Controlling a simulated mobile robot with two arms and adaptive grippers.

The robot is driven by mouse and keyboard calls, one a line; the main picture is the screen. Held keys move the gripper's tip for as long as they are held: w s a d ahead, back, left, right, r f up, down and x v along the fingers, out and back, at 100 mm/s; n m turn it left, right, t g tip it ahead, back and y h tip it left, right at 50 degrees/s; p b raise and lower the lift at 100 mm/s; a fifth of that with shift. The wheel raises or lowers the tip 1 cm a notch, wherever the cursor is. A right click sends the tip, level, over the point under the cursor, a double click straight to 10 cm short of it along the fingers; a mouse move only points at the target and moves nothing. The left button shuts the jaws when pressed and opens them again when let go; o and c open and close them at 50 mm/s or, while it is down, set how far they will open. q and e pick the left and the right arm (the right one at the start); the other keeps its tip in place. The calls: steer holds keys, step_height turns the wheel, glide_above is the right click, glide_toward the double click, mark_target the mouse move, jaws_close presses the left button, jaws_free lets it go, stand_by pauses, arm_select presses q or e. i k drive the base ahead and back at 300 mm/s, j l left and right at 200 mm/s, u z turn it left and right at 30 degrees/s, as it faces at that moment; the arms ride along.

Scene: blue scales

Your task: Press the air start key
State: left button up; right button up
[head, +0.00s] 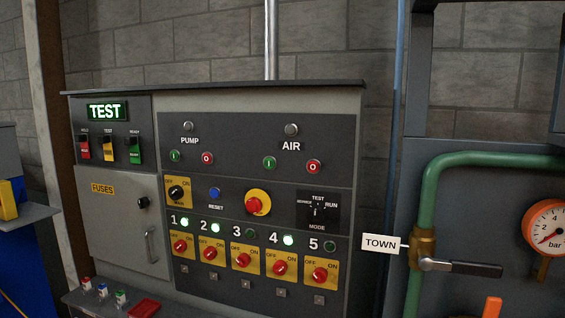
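In the head view, the air start key is the green round button marked I (270,163), under the AIR label (291,146) on the dark panel. The red air button marked O (313,166) sits just to its right. The round air lamp (291,130) above the label looks grey and unlit. To the left, the pump has its own green button (175,156) and red button (207,158). Neither of my grippers shows in this view, and nothing covers the air keys.
The grey cabinet (125,215) has a lit TEST sign (107,111). A green pipe (428,190) with a black-handled valve stands at right.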

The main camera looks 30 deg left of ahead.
mark_target(270, 164)
steer(key=u, duration=1.1)
